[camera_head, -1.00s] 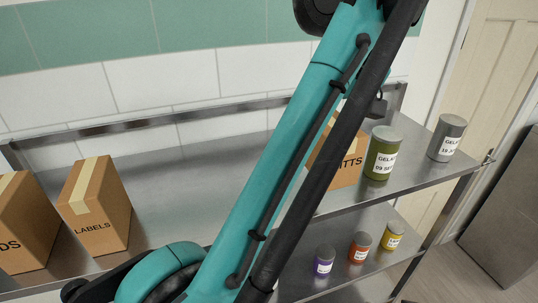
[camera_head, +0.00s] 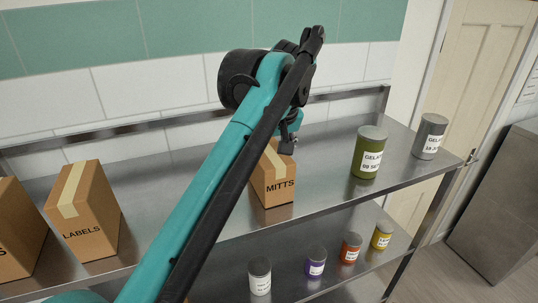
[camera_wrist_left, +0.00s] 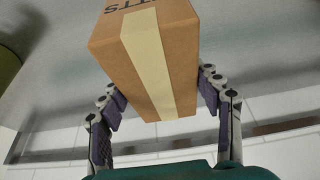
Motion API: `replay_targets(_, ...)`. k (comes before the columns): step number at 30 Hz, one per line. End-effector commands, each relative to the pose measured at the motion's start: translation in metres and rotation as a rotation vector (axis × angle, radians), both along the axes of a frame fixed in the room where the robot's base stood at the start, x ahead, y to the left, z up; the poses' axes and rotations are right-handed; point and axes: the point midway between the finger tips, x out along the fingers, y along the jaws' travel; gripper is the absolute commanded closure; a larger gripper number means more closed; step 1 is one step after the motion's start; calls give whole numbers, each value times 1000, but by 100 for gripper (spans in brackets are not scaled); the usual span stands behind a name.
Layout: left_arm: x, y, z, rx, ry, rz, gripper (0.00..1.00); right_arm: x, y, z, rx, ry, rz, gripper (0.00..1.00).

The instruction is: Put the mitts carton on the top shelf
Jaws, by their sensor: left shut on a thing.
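The mitts carton (camera_head: 273,187) is a brown box with pale tape and the word MITTS. In the head view it is at the top shelf (camera_head: 320,172), between the labels carton and the green can. It looks upright, its base at or just over the shelf; I cannot tell if it touches. My left gripper (camera_head: 287,147) comes down on it from above and behind, partly hidden by my arm. In the left wrist view the carton (camera_wrist_left: 150,65) sits between the two fingers of my left gripper (camera_wrist_left: 162,97), which is shut on it. My right gripper is out of view.
The labels carton (camera_head: 84,212) and another carton (camera_head: 18,235) stand at left. A green can (camera_head: 369,155) and a grey can (camera_head: 429,138) stand at right on the top shelf. Several small jars, one purple (camera_head: 315,262), line the lower shelf. A tiled wall is behind.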

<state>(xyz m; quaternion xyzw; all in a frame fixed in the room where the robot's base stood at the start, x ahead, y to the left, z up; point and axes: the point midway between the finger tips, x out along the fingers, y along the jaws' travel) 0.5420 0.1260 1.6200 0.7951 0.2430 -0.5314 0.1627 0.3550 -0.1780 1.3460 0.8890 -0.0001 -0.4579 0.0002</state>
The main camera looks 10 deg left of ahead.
Motion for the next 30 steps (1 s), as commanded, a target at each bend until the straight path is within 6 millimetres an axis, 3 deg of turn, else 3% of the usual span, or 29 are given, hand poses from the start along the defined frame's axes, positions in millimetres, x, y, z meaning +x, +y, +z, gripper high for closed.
replay_targets(10,0,0,-4,0,0,0,88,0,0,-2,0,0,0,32)
replay_targets(11,0,0,-4,0,0,0,31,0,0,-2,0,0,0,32)
replay_targets(13,0,0,-3,0,0,0,15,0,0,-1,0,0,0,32)
replay_targets(23,0,0,-1,0,0,0,15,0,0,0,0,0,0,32)
replay_targets(30,-10,-8,30,0,-1,-1,15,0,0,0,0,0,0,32)
